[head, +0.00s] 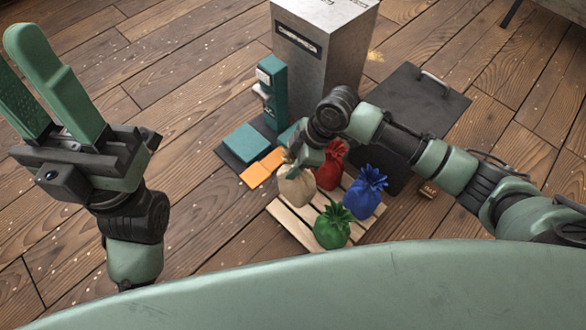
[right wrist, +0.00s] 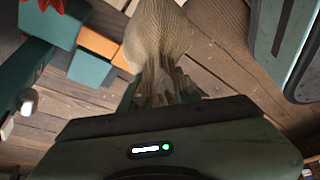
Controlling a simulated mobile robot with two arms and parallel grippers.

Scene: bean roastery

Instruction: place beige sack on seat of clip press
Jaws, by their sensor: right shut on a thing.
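The beige sack (head: 297,188) shows at the back left corner of the wooden pallet; I cannot tell whether it touches the slats. My right gripper (head: 296,165) is shut on its gathered neck. In the right wrist view the sack (right wrist: 160,35) hangs from between the fingers of the gripper (right wrist: 160,95). The clip press (head: 271,95) is a teal upright on a dark base, behind and left of the sack. A teal block (head: 245,143) lies in front of it, perhaps its seat. My left gripper (head: 38,90) is open and empty at the far left.
The pallet (head: 287,222) also bears a red sack (head: 331,170), a blue sack (head: 365,195) and a green sack (head: 333,229). An orange pad (head: 262,167) lies by the press. A grey metal cabinet (head: 325,50) stands behind. Open floor lies to the left.

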